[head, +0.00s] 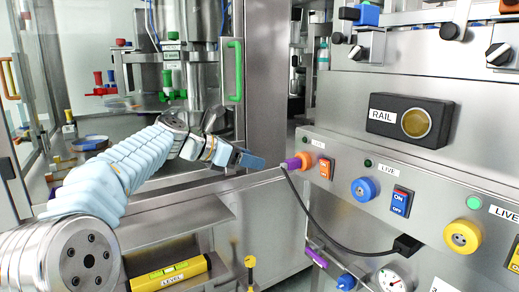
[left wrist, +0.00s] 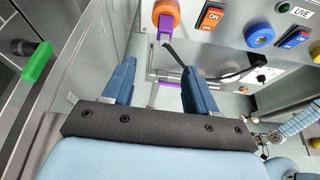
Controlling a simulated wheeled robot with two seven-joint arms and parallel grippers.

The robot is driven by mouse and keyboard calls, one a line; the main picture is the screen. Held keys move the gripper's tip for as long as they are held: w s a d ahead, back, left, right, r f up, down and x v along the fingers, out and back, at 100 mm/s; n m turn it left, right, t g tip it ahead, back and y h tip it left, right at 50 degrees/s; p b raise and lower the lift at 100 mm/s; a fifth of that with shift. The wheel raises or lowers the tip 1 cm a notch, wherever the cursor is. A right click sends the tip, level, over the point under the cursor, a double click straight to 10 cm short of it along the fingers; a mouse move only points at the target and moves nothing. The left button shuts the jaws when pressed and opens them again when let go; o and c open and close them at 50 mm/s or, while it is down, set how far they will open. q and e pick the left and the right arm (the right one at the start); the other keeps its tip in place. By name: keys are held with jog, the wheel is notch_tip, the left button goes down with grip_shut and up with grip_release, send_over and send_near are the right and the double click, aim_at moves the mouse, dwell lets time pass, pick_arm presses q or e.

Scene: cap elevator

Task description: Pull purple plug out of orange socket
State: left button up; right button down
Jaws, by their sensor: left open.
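The purple plug (head: 291,164) sits in the orange socket (head: 306,161) at the left end of the steel panel, with a black cable hanging from it. In the left wrist view the plug (left wrist: 166,29) sticks out below the socket (left wrist: 166,11) at the top middle. My left gripper (head: 258,162) is in front of the plug, a short way to its left. In the left wrist view its two blue fingers are spread (left wrist: 159,66) and empty, pointing toward the plug without touching it. A ribbed blue arm, apparently my right one, shows small at that view's lower right; its fingers are unclear.
Beside the socket are an orange switch (head: 327,168), a blue knob (head: 364,189) and a blue switch (head: 401,201). The black cable (head: 320,235) loops to a black connector (head: 405,246). A green handle (head: 234,70) is on the cabinet left. A yellow level (head: 170,274) lies below.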

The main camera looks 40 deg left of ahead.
aim_at(287, 161)
pick_arm(q)
jog(key=x, duration=0.4)
jog(key=r+x, duration=0.1)
jog(key=x, duration=0.3)
jog(key=d+p+x, duration=0.1)
jog(key=x, duration=0.3)
jog(key=shift+w+r, duration=0.3)
jog(key=shift+w, duration=0.2)
jog(key=c, duration=1.1)
